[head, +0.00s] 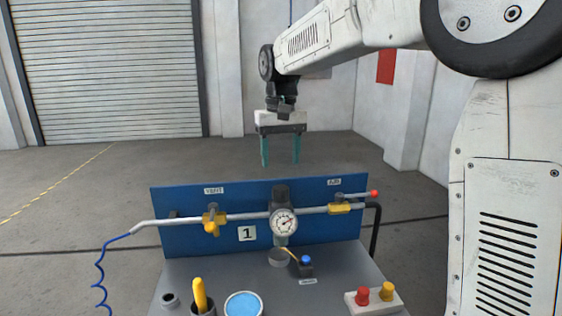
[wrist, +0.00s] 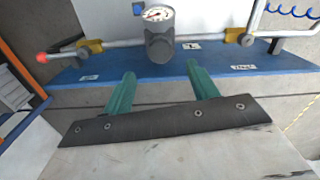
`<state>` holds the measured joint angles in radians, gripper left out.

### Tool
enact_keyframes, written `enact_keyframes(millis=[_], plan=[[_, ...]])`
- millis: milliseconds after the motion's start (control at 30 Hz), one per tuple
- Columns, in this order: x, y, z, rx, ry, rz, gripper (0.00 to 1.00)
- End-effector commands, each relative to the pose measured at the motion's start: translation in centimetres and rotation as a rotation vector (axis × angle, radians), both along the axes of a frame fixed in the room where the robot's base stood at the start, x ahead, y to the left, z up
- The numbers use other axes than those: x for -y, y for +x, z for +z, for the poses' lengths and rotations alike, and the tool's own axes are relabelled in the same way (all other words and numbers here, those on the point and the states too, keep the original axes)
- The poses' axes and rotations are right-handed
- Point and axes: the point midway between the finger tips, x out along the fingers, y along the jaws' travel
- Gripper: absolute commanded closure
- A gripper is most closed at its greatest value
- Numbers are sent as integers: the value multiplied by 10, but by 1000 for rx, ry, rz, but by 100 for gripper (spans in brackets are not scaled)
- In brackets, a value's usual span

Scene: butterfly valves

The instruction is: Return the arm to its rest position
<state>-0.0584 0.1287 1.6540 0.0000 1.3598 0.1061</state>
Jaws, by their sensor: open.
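My gripper (head: 280,152) hangs above the back of the valve bench, its two green fingers pointing down. The fingers are apart with nothing between them. In the wrist view my gripper (wrist: 158,82) also shows open, with the blue panel (wrist: 215,66) beyond its fingers. In the head view the blue panel (head: 180,250) stands below the fingertips, and a clear gap shows between them. My white arm reaches in from the right side of the head view.
A pipe with a gauge (head: 284,222), a yellow vent valve (head: 213,222) and a red-tipped air lever (head: 374,194) runs along the panel. The grey bench top (head: 230,275) holds a blue knob (head: 306,260), a button box (head: 373,299) and cups. Open floor lies behind.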

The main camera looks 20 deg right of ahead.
Motion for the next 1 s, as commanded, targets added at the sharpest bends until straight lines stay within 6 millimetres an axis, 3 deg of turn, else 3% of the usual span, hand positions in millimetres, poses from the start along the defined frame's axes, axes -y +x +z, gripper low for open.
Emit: enact_keyframes(millis=[333,467,567,1000], plan=[[0,1,0,5,0,7,41],[1,-12,-22,-31,-1,23,41],[4,-47,-33,-52,-2,36,41],[24,-244,-67,-20,-2,63,41]])
